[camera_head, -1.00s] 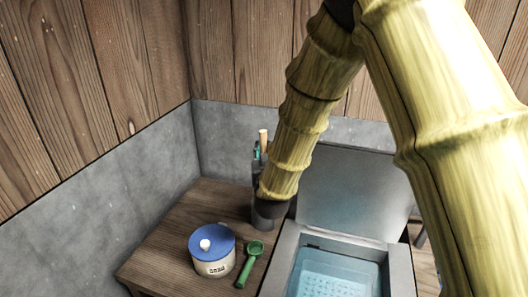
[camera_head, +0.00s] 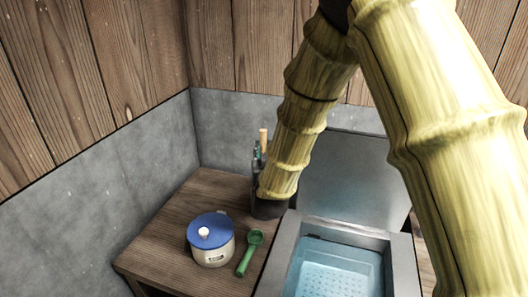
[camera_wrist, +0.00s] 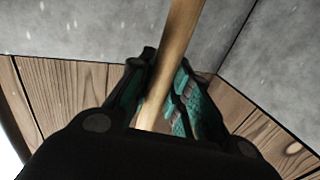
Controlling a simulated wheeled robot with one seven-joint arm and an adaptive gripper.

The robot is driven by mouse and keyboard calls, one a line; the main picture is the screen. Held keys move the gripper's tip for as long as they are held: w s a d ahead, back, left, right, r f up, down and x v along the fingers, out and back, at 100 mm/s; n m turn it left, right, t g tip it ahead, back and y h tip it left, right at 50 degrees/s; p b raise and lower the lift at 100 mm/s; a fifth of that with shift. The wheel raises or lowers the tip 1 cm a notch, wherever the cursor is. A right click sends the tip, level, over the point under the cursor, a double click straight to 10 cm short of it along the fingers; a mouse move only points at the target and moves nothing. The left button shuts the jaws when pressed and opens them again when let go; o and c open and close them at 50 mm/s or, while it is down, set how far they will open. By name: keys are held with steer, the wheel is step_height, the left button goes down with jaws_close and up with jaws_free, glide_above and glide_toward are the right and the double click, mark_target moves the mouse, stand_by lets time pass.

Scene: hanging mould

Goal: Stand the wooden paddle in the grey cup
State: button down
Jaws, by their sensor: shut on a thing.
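The wooden paddle (camera_head: 263,135) shows only its pale upper end in the head view, just left of my forearm. In the wrist view the paddle (camera_wrist: 172,55) runs as a tan stick from the top edge down between my fingers, slightly tilted. My gripper (camera_head: 257,150) is dark with teal pads and partly hidden behind my arm. In the wrist view my gripper (camera_wrist: 164,70) is shut on the paddle. The paddle's lower end is hidden by my gripper. I cannot make out the grey cup for certain; dark grey shapes merge around my wrist.
A wooden table (camera_head: 160,243) stands in the corner. On it are a pale jar with a blue lid (camera_head: 209,228) and a green scoop (camera_head: 249,252). To the right is an open grey box (camera_head: 286,262) with a blue basin (camera_head: 338,272). Grey walls close the back and left.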

steer(key=c, duration=1.3)
jaws_free()
steer(key=shift+o, duration=0.2)
steer(key=s+d, duration=0.1)
steer(key=s, duration=1.1)
